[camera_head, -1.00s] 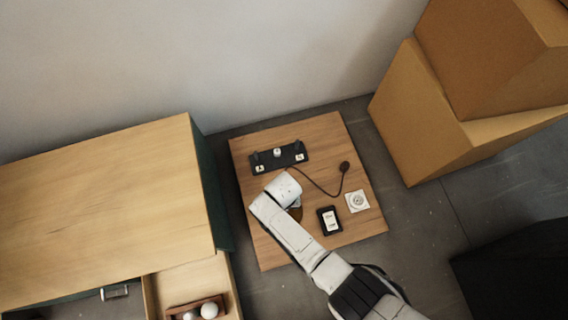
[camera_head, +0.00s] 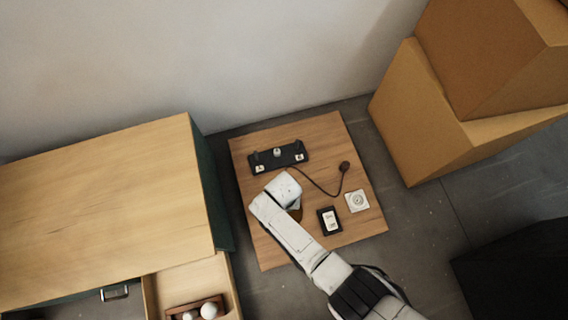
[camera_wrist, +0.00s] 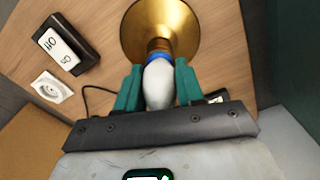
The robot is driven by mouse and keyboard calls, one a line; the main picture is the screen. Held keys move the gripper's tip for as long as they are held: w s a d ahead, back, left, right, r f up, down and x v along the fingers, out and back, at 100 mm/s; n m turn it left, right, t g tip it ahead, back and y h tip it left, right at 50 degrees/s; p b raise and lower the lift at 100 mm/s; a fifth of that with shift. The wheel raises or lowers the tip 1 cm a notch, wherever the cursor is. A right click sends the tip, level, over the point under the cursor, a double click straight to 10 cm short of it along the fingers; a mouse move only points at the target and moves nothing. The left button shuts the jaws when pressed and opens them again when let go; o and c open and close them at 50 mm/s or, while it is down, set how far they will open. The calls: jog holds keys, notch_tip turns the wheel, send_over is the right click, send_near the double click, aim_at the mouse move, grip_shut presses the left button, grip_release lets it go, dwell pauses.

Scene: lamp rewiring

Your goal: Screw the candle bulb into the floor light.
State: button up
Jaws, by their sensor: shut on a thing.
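The candle bulb (camera_wrist: 158,85) is white and sits between the two green fingers of my gripper (camera_wrist: 158,84) in the wrist view. My gripper is shut on it. The bulb's base end, with a blue ring, meets the neck of the brass floor light (camera_wrist: 160,22). I cannot tell how deep the base sits in the socket. In the head view my arm covers the bulb and most of the floor light; only a small brown-gold part of the light (camera_head: 296,214) shows beside my wrist.
The wooden board (camera_head: 260,246) also carries a black switch box (camera_head: 330,221), a white wall socket (camera_head: 357,201), a black terminal strip (camera_head: 279,157) and a dark cord (camera_head: 320,185). A cabinet with an open drawer (camera_head: 160,296) stands left. Cardboard boxes (camera_head: 415,125) stand right.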

jog(key=m, duration=0.5)
jog(key=shift+m, duration=0.5)
jog(key=m, duration=0.3)
jog(key=shift+m, duration=0.4)
jog(key=m, duration=0.4)
jog(key=shift+m, duration=0.3)
jog(key=m, duration=0.4)
jog(key=shift+f+m, duration=0.1)
jog(key=shift+m, duration=0.3)
